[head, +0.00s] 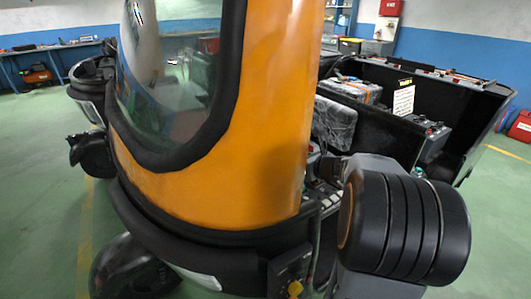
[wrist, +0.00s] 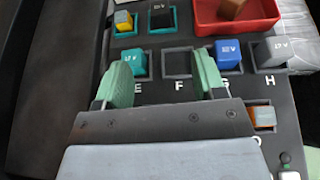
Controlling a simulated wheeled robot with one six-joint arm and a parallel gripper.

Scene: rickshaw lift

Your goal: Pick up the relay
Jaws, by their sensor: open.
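In the wrist view, my gripper (wrist: 164,80) is open, its two green fingers spread over a dark panel with lettered sockets. Nothing is between the fingers except the view of the empty socket F (wrist: 177,64). A teal relay (wrist: 137,62) at E is partly covered by the left finger. A blue relay (wrist: 228,54) at G stands just right of the right finger. A grey relay (wrist: 270,53) sits at H. An orange-and-grey relay (wrist: 263,117) is at lower right. Which one the task means cannot be told. My gripper is not clearly visible in the head view.
A yellow-and-black block (wrist: 124,21) and a black block (wrist: 160,16) sit in coloured frames at the back. A red tray (wrist: 237,24) holds a brown block (wrist: 232,8). The orange rickshaw body (head: 240,170) and its windshield fill the head view's middle.

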